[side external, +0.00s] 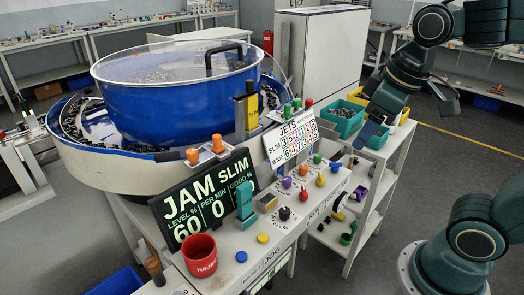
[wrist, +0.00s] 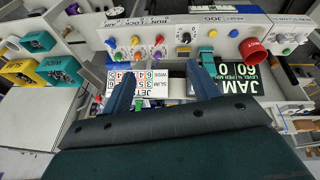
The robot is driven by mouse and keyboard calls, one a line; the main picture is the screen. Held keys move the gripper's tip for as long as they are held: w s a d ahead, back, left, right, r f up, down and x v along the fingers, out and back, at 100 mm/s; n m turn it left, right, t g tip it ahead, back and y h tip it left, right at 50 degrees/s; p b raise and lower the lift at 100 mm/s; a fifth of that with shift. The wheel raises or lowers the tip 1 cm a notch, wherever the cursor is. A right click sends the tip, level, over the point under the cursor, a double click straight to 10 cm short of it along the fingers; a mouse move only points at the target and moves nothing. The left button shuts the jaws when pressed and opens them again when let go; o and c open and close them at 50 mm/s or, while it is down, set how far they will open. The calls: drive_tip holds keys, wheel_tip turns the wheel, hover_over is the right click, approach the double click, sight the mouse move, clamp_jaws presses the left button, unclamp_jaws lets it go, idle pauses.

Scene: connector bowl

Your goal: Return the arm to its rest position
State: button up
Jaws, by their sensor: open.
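My gripper (side external: 368,130) hangs at the upper right in the side external view, in front of the shelf unit with the bins and apart from the bowl feeder. In the wrist view my gripper (wrist: 161,74) shows two blue fingers spread wide with nothing between them. The blue bowl feeder (side external: 180,105) stands at the left in the side external view, under a clear lid with a black handle. The control panel (side external: 225,262) lies below the fingers in the wrist view, with its knobs and signs seen upside down.
A white shelf unit (side external: 405,140) holds teal and yellow bins near my gripper. A red reject cup (side external: 199,256) stands on the panel beside the black JAM display (side external: 205,200). A white JETS sign (side external: 291,138) stands upright behind the knobs.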

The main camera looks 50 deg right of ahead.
drive_tip(key=shift+m+t+y, duration=0.4)
drive_tip(key=shift+m+t, duration=0.4)
drive_tip(key=shift+m, duration=0.1)
drive_tip(key=s, duration=0.1)
drive_tip(key=s+a, duration=0.1)
drive_tip(key=s, duration=0.1)
drive_tip(key=s+f, duration=0.1)
drive_tip(key=shift+s+a, duration=0.25)
drive_tip(key=shift+s, duration=0.1)
